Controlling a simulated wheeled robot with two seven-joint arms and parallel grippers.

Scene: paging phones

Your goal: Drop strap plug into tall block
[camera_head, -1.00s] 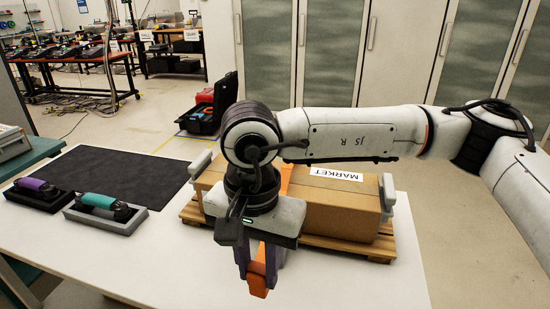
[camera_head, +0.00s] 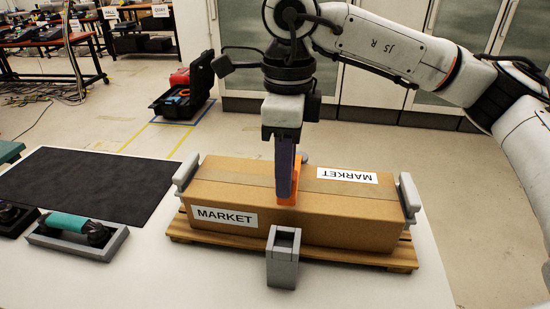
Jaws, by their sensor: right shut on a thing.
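The tall block (camera_head: 283,272) is grey with a square opening in its top. It stands upright at the front middle of the box and pallet. The strap plug (camera_head: 287,198) is orange and shows at the lower tips of my right gripper (camera_head: 286,190). The gripper is shut on it, pointing down, and appears above the block in the picture. The purple fingers hide most of the plug. Some orange strap shows just behind the fingers. I cannot tell the exact gap between plug and block. My left gripper is not in view.
A cardboard box (camera_head: 345,215) labelled MARKET sits on a wooden pallet (camera_head: 375,256), with grey end pieces (camera_head: 409,197) at its ends. A grey tray with a teal-handled phone (camera_head: 68,223) and a dark mat (camera_head: 85,185) lie left. The white table front (camera_head: 160,270) is clear.

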